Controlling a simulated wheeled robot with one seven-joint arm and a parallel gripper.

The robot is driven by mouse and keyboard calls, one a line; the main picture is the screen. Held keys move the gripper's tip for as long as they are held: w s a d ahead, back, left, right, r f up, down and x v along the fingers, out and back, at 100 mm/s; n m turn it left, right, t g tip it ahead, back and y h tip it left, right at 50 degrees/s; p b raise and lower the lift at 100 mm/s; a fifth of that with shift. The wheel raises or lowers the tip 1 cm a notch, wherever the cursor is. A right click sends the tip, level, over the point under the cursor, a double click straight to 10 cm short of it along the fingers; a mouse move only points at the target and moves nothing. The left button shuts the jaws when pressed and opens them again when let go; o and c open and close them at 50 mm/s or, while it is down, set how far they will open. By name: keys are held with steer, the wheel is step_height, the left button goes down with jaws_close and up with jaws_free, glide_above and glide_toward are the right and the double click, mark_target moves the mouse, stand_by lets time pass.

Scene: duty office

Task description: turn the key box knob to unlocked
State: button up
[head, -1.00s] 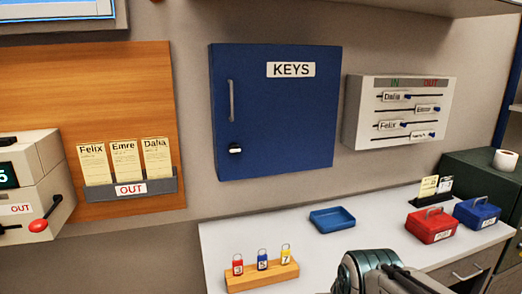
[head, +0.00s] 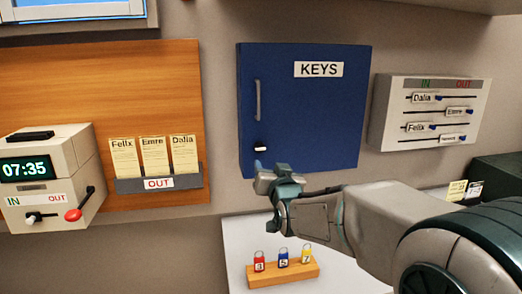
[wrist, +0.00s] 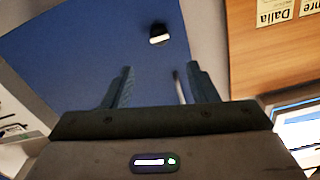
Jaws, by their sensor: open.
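The blue key box (head: 310,115) hangs on the wall with a KEYS label and a grey vertical handle on its left side. Its small knob (head: 260,149), black with a white front, sits below the handle, with the white part lying roughly level. My gripper (head: 264,172) is just below the knob in the head view and appears apart from it. In the wrist view my gripper (wrist: 160,88) is open and empty, its two fingers pointing at the blue door (wrist: 75,65). The knob (wrist: 159,35) shows beyond the fingertips, and part of the handle (wrist: 179,88) shows near the right finger.
A wooden board (head: 60,85) with a card rack (head: 160,183) is left of the box. A sliding-name panel (head: 430,113) is on the right. A wooden block (head: 283,274) with several coloured tags stands on the white desk below. A time clock (head: 50,180) is far left.

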mark_target(261, 149)
steer(key=p+x, duration=0.4)
steer(key=x, duration=0.9)
steer(key=shift+w, duration=0.2)
steer(key=shift+f, duration=0.1)
steer(key=c, duration=1)
